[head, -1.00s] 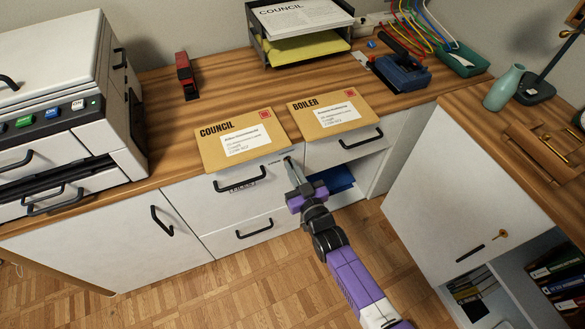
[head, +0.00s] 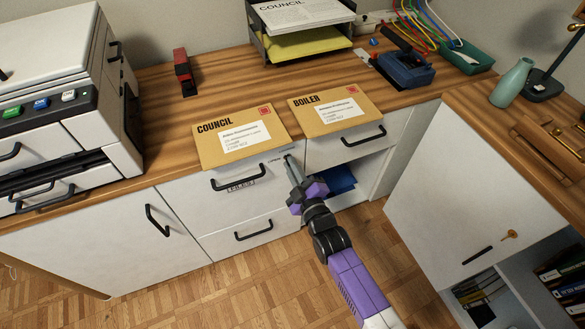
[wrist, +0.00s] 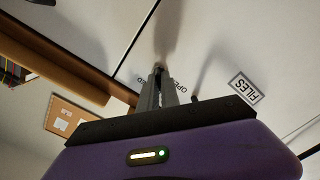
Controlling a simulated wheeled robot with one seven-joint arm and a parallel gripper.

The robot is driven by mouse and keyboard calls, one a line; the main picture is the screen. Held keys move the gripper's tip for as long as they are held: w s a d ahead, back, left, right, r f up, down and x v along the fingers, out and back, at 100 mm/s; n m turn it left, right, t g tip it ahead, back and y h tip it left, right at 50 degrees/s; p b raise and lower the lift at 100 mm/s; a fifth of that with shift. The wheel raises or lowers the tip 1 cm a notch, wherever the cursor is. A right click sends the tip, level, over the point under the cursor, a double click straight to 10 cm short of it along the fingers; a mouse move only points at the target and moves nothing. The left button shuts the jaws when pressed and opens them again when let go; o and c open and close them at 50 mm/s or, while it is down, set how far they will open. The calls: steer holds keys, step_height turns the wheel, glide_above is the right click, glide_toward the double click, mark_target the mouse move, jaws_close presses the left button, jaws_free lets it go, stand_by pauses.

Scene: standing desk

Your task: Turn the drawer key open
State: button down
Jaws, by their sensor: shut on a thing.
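The white drawer (head: 218,199) with a black handle and a FILES label is under the desk top, and its face also shows in the wrist view (wrist: 215,62). My gripper (head: 289,159) reaches the upper right of this drawer front. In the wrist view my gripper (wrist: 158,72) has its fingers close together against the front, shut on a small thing. The drawer key itself is hidden between the fingers. Partly covered lettering, apparently including OPEN, is beside the fingertips. The FILES plate (wrist: 245,88) is to their right. The drawer looks closed.
COUNCIL (head: 240,143) and BOILER (head: 335,112) envelopes overhang the desk edge above the drawers. An open cubby with a blue item (head: 341,180) is right of my gripper. A brass key (head: 509,236) sits in the right cabinet. The floor is clear.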

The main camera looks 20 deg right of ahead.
steer(key=n+b, duration=0.1)
steer(key=n, duration=0.7)
steer(key=shift+f, duration=0.15)
stand_by(0.4)
steer(key=c, duration=1.6)
jaws_free()
steer(key=shift+s, duration=0.1)
steer(key=s, duration=0.7)
steer(key=shift+s, duration=0.3)
